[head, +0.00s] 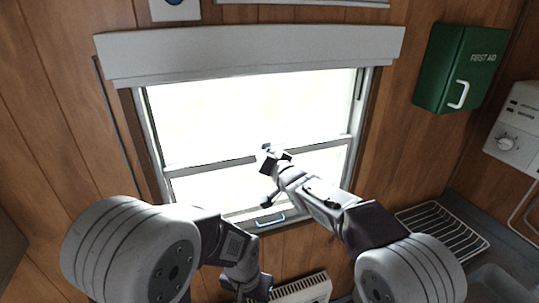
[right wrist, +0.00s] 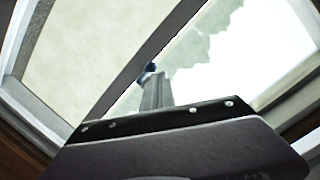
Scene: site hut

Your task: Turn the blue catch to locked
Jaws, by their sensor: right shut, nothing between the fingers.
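The blue catch (right wrist: 148,68) is on the window's middle rail (right wrist: 168,45), small and dark blue in the right wrist view. My right gripper (right wrist: 153,80) is shut with nothing between its fingers. Its fingertips are right at the catch and partly cover it; I cannot tell whether they touch. In the head view my right gripper (head: 268,153) is at the middle rail of the bright window (head: 245,105), hiding most of the catch. The catch's exact angle is not clear. My left gripper (head: 250,290) hangs low below the window; its fingers are not clear.
A blue-lit pull handle (head: 270,220) is on the window's bottom rail. A blind box (head: 250,55) spans the top. A green first aid box (head: 460,68) and a white heater unit (head: 517,130) are at the right. A wire rack (head: 440,238) lies on the counter below.

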